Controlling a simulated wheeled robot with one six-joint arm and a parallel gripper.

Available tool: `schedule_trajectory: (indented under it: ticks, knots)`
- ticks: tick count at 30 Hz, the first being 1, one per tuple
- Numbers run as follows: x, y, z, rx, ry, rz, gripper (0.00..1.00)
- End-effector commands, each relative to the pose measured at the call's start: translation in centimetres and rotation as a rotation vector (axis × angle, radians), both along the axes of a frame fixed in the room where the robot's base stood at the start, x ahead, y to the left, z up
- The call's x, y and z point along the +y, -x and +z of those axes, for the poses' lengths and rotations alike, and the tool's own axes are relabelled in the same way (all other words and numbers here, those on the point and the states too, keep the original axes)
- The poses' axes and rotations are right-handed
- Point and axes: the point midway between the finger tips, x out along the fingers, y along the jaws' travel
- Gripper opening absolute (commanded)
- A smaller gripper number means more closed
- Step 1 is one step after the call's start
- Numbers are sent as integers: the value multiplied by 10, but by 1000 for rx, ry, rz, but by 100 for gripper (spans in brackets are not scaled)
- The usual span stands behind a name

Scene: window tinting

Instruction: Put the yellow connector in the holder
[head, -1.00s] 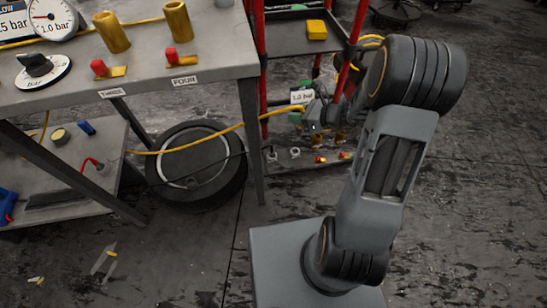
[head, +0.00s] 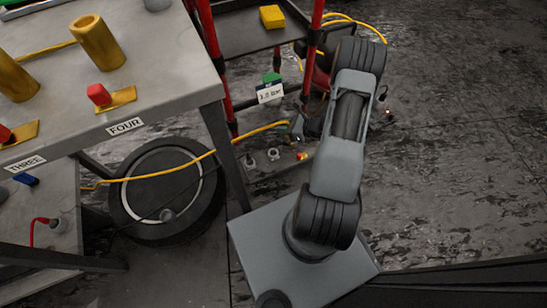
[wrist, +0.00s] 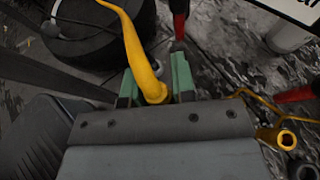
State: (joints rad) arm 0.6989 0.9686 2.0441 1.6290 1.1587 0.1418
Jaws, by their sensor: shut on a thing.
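In the wrist view my gripper (wrist: 154,76) has its two green fingers closed on either side of the yellow connector (wrist: 153,93), at the end of a thick yellow hose. The hose curves up and away to the upper left. In the head view the yellow hose (head: 190,166) runs from the bench side to behind my arm, where my gripper is mostly hidden. I cannot tell for certain which thing is the holder. An open-ended yellow fitting (wrist: 277,137) lies at the right of the wrist view, apart from my gripper.
A grey bench (head: 150,85) with yellow cylinders and labels stands at left. A black wheel (head: 130,215) sits under it. A red-posted cart (head: 262,38) carries a yellow block (head: 272,16); small rings lie low beside it. Floor at right is mostly clear.

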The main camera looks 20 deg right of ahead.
Motion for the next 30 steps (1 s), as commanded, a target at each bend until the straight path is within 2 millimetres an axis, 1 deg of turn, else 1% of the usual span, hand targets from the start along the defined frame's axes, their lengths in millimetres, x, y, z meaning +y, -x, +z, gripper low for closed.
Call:
schedule_trajectory:
  ticks: [1,3,6,9,12,14,17,24,27,30]
  knots:
    - [-6,9,-26,5,-7,-20,0]
    - [-14,20,-50,2,-8,-43,0]
    - [-21,33,-76,-2,-7,-71,0]
    - [-25,43,-94,-5,-7,-91,0]
    - [-25,43,-107,-8,-5,-99,0]
    - [-23,38,-114,-9,-3,-101,0]
    - [-16,19,-127,-10,-2,-100,0]
    - [6,-38,-153,-11,-2,-102,0]
    - [10,-50,-173,-8,-4,-104,0]
    - [13,-60,-185,-9,-4,-105,0]
